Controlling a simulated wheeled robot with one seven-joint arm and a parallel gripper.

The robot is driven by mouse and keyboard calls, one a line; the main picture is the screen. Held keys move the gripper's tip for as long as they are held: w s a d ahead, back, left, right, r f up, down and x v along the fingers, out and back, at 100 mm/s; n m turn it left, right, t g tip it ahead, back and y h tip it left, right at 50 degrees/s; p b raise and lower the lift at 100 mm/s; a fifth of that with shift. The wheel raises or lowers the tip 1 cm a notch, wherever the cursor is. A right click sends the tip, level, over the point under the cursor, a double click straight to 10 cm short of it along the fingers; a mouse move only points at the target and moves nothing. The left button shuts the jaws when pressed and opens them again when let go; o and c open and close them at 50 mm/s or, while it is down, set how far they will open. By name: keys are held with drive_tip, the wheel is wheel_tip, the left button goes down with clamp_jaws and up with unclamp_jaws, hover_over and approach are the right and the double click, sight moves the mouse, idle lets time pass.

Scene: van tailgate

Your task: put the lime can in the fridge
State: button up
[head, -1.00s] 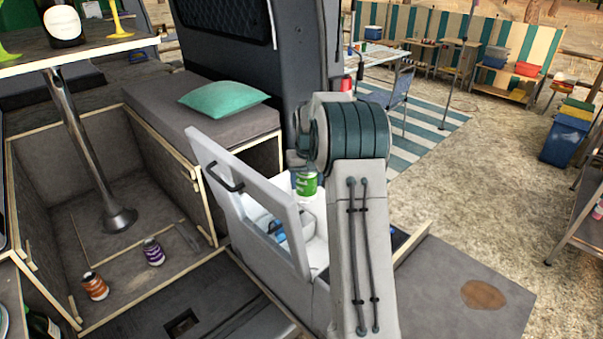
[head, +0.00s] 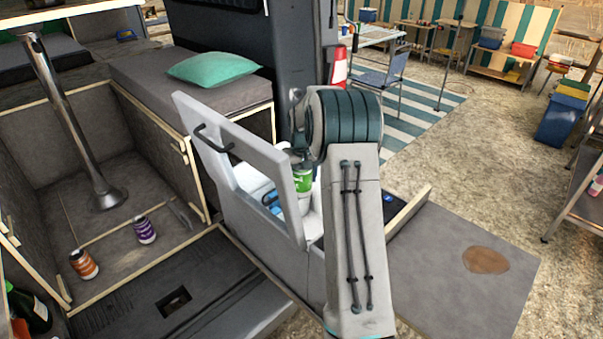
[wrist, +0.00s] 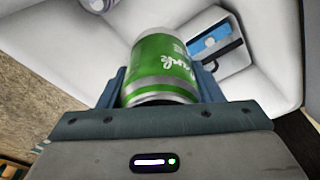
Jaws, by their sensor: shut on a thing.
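The lime can (head: 303,181) is green with a white band, and my arm partly hides it in the head view. In the wrist view the lime can (wrist: 163,68) sits between the fingers of my gripper (wrist: 160,88), which is shut on it. The fridge (head: 262,238) is a white chest with its lid (head: 240,160) raised on the left side. The can is over the fridge's open top, and the white interior (wrist: 275,65) shows around it. Inside lies a blue and white item (wrist: 215,42) with a dark strap. How far the can is above the fridge floor I cannot tell.
A rounded pale object (wrist: 98,4) shows at the wrist view's top edge. An orange can (head: 84,264) and a purple can (head: 145,230) stand on the van floor at left. A teal cushion (head: 214,68) lies on the bench. A flat grey panel (head: 450,260) extends right of the fridge.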

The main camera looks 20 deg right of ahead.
wheel_tip(320, 180, down, 21)
drive_tip(key=b, duration=1.2)
drive_tip(key=shift+f, duration=0.15)
drive_tip(key=o, duration=1.3)
drive_tip(key=r, duration=0.4)
drive_tip(key=s+r, duration=0.1)
drive_tip(key=r, duration=0.9)
drive_tip(key=shift+s+a, duration=0.2)
drive_tip(key=shift+s, duration=0.15)
